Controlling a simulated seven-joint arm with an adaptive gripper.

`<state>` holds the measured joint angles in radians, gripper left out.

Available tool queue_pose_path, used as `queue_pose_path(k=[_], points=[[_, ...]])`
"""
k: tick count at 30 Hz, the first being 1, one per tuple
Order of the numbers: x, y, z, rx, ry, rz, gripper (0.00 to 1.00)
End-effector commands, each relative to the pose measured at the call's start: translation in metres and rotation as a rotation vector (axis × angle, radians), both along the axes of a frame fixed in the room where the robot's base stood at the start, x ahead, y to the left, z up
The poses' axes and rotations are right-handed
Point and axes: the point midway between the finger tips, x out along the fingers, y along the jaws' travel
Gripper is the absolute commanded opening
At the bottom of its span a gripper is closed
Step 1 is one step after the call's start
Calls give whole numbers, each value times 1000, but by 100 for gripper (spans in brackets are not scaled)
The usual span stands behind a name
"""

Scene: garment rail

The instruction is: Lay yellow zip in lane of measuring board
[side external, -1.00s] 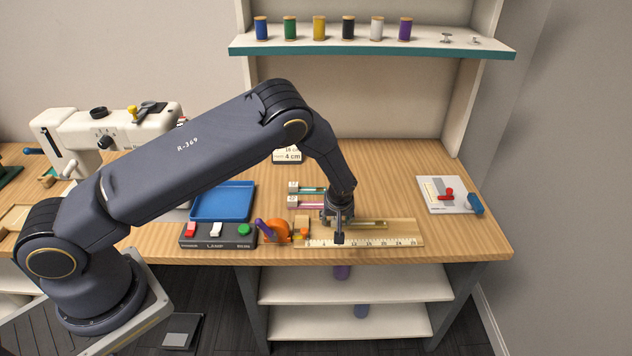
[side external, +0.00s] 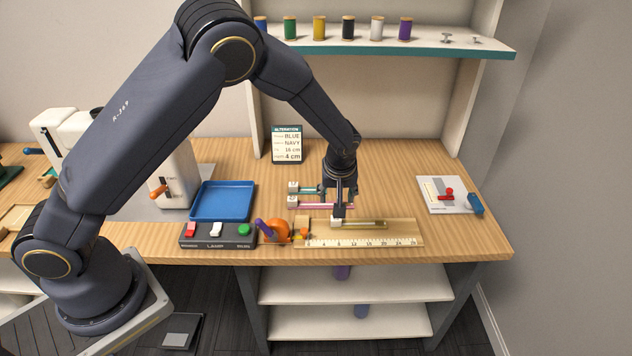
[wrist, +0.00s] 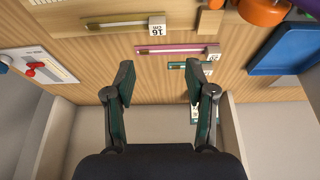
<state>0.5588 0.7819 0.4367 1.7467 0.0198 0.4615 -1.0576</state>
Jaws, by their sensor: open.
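The yellow zip (side external: 366,225), with a white tag at its left end, lies along the wooden measuring board (side external: 405,232), behind the ruler strip. In the wrist view the zip (wrist: 112,23) lies straight on the board (wrist: 55,17), its tag reading 16 cm. The tag is apart from the wooden block (wrist: 210,21) at the board's end. How exactly the zip sits in the lane is too small to tell. My gripper (side external: 340,212) is open and empty, above the rear of the board. In the wrist view my gripper (wrist: 160,84) has nothing between its fingers.
Pink (side external: 322,205) and teal (side external: 312,190) zips lie just behind the board, near my gripper.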

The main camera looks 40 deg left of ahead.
Motion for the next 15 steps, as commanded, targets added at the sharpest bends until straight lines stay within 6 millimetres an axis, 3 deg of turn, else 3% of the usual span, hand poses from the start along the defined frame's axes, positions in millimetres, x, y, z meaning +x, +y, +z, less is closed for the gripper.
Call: queue_pose_path(k=[5, 9, 15], points=[[-35, 15, 81, -100, 11, -83, 55], [-87, 27, 150, -160, -3, -229, 55], [-177, 42, 218, -140, -64, -477, 55]])
